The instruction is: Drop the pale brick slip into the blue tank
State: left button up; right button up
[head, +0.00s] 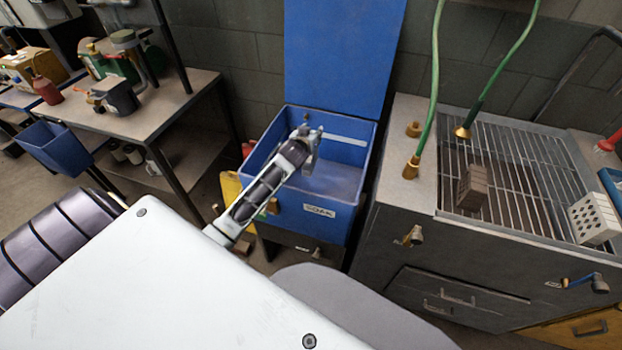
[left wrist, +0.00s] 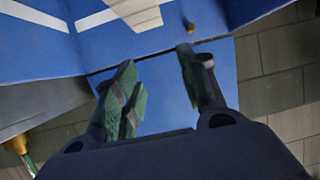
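The blue tank (head: 310,210) stands by the wall, labelled on its front, with its blue lid (head: 345,50) raised. My left gripper (head: 311,150) is over the tank's opening. In the left wrist view its two fingers (left wrist: 160,85) are apart with nothing between them. A pale beige piece (left wrist: 136,12), which looks like the brick slip, is cut by the top edge of the left wrist view, beyond the fingers and apart from them. I cannot tell whether it rests on anything. I do not make it out in the head view. My right gripper is not in view.
Right of the tank is a grey bench with a wire grate (head: 520,165), bearing a brown brick (head: 474,188) and a pale holed brick (head: 594,219). Green hoses (head: 430,90) hang above it. A cluttered table (head: 150,105) stands left, with a blue bin (head: 55,148).

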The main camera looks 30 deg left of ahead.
pick_arm(q)
jog(key=shift+o, duration=0.8)
jog(key=shift+f, duration=0.1)
jog(key=shift+s, duration=0.1)
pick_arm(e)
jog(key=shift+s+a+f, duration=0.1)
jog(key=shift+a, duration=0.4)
pick_arm(q)
jog(key=shift+s, duration=0.1)
jog(key=shift+s+d+r, duration=0.15)
jog(key=shift+s+r, duration=0.1)
jog(key=shift+s, duration=0.2)
jog(key=v, duration=1)
jog(key=shift+s+r, duration=0.2)
jog(key=shift+r, duration=0.05)
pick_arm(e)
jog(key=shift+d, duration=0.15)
pick_arm(q)
jog(key=shift+d, duration=0.1)
jog(key=shift+s, duration=0.15)
